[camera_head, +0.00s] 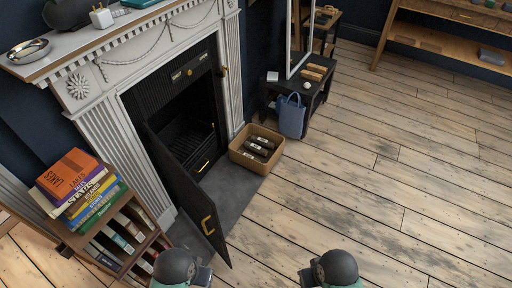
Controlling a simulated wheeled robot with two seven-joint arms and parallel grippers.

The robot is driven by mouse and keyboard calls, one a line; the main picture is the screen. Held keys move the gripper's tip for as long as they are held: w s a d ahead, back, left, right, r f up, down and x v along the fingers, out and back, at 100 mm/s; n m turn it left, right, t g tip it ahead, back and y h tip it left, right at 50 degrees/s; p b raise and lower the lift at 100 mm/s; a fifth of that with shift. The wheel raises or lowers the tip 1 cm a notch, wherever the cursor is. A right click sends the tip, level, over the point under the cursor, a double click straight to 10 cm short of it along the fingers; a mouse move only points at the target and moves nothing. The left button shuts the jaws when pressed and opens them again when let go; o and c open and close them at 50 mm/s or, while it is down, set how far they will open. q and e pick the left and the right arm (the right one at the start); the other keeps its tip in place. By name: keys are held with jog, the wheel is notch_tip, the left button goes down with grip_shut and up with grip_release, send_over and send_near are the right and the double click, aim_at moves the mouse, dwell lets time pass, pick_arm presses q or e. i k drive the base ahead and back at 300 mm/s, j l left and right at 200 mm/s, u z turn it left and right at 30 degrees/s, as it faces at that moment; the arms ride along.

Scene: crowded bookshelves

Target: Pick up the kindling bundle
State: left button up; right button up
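A tan box (237,152) stands on the dark hearth slab, to the right of the fireplace. Several dark, rod-like pieces with pale bands (258,147) lie together in it; they look like the kindling, but I cannot tell whether they are tied as one bundle. Only rounded dark parts of my two arms show at the bottom edge, well short of the box. I make out no gripper fingers of either arm.
The fireplace's black door (187,190) stands open, jutting out left of the box. A bookcase with stacked books (75,185) is at the left. A dark low table (314,98) with a blue bag (291,116) stands behind the box. The wooden floor (370,190) at right is clear.

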aim_at(305, 74)
jog(key=l+u, duration=0.15)
jog(key=l, duration=0.3)
jog(key=k+l+u, duration=0.2)
jog(key=l, duration=0.25)
jog(key=l+u, duration=0.15)
jog(key=l, duration=0.35)
jog(key=z, duration=0.4)
jog(key=i+l+z, duration=0.15)
jog(key=i+z, duration=0.25)
jog(key=i, duration=0.15)
jog(key=i+z, duration=0.45)
jog(key=i, duration=0.15)
jog(key=i+j, duration=0.15)
jog(key=i, duration=0.4)
jog(key=i+j, duration=0.2)
jog(key=i, duration=0.3)
jog(key=i+j+z, duration=0.1)
jog(key=i, duration=0.45)
